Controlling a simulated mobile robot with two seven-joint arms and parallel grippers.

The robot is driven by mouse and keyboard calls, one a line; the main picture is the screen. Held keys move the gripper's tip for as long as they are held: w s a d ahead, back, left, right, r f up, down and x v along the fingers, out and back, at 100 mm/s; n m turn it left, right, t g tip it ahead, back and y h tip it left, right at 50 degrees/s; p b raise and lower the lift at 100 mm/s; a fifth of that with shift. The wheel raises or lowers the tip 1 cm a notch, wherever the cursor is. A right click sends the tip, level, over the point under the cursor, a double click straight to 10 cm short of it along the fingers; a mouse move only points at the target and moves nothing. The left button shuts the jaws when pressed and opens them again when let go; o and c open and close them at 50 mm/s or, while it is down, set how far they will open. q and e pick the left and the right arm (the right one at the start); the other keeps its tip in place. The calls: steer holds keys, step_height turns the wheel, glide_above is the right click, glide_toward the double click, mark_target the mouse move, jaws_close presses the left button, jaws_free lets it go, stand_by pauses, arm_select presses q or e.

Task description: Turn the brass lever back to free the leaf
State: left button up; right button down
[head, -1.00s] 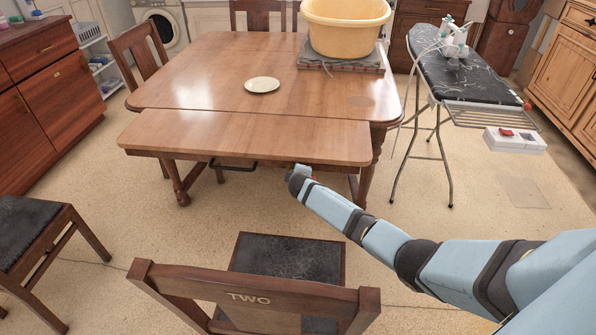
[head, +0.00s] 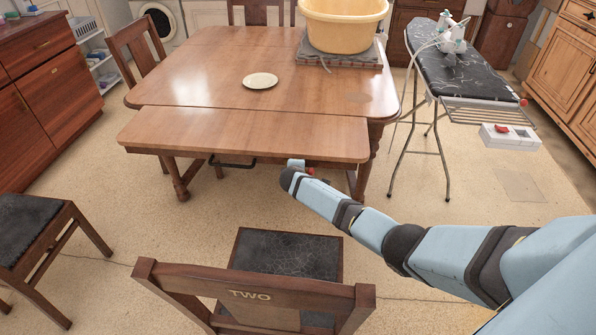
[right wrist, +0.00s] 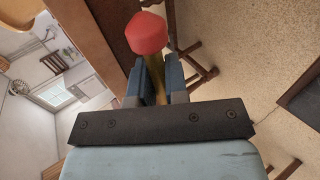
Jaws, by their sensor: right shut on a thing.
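The wooden table's front leaf (head: 240,137) extends level toward me, with a seam between it and the main top. My right gripper (head: 298,164) is under the leaf's front edge, right of its middle. In the right wrist view my right gripper (right wrist: 156,75) is shut on the brass lever (right wrist: 155,66), whose shaft shows between the two fingers. The lever's red knob (right wrist: 146,33) sticks out beyond the fingertips. The knob also shows as a small red spot in the head view (head: 308,170). The lever's mount is hidden. My left gripper is out of view.
A black handle-like bar (head: 234,164) hangs under the leaf, left of my gripper. A chair marked TWO (head: 250,295) stands in front. A plate (head: 260,80) and a yellow basin (head: 343,25) are on the table. An ironing board (head: 465,75) stands right.

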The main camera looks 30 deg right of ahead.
steer(key=c, duration=1.2)
jaws_free()
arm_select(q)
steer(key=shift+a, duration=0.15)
arm_select(e)
steer(key=shift+o, duration=0.2)
arm_select(q)
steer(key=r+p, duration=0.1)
steer(key=p, duration=0.2)
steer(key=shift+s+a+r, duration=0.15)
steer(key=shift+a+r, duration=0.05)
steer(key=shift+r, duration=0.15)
arm_select(e)
steer(key=v, duration=1.3)
steer(key=shift+s+a+r, duration=0.2)
steer(key=shift+s, duration=0.1)
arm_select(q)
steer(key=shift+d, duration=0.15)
